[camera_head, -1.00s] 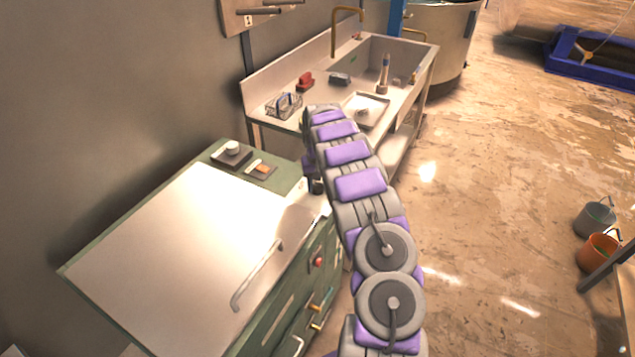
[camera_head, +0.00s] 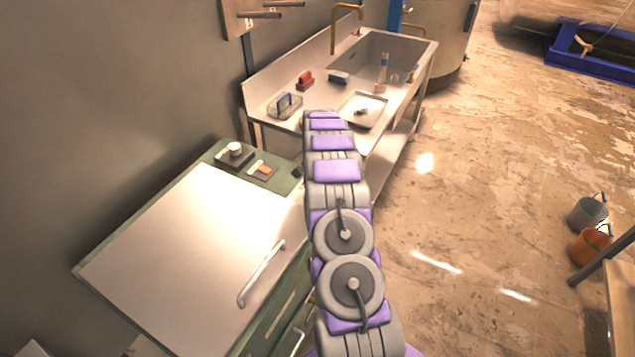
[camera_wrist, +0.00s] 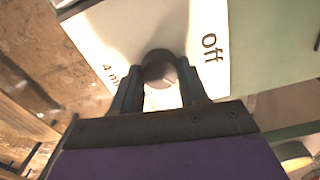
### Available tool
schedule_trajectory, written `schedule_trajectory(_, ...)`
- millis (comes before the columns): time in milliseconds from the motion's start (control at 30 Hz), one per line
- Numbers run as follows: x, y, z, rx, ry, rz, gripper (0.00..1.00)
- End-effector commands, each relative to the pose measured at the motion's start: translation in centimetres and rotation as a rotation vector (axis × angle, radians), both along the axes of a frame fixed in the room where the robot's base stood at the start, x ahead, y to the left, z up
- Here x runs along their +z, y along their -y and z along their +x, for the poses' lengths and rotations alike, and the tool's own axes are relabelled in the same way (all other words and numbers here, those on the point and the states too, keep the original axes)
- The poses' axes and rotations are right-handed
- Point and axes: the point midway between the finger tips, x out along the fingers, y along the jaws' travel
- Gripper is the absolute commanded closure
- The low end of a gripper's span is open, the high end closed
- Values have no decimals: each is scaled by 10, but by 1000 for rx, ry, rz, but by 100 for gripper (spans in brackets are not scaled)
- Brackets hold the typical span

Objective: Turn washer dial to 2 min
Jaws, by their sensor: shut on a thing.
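The washer dial (camera_wrist: 158,68) is a dark round knob on a pale panel (camera_wrist: 205,20) in the wrist view. The word "off" is printed to its right, and a partly covered "4 m..." mark is to its left. My gripper (camera_wrist: 163,88) has one finger on each side of the dial and is shut on it. No "2 min" mark is visible. In the head view the washer (camera_head: 205,235) is a green cabinet with a pale top at the lower left. My arm covers its dial and my gripper there.
A steel sink table (camera_head: 300,120) stands behind the washer, with a tray (camera_head: 362,109) and a wire basket (camera_head: 285,106). A bar handle (camera_head: 262,272) rises at the washer's front edge. Grey and orange buckets (camera_head: 590,245) stand at the right. The floor between is open.

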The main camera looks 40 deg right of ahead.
Motion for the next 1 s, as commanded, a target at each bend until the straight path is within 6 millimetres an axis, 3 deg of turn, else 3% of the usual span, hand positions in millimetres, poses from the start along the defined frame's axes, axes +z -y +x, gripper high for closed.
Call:
schedule_trajectory(300,1,0,1,-96,2,-1,87)
schedule_trajectory(767,0,0,1,-108,3,-2,87)
schedule_trajectory(800,0,0,1,-108,3,-2,56)
schedule_trajectory(1000,0,0,1,-108,2,-2,37)
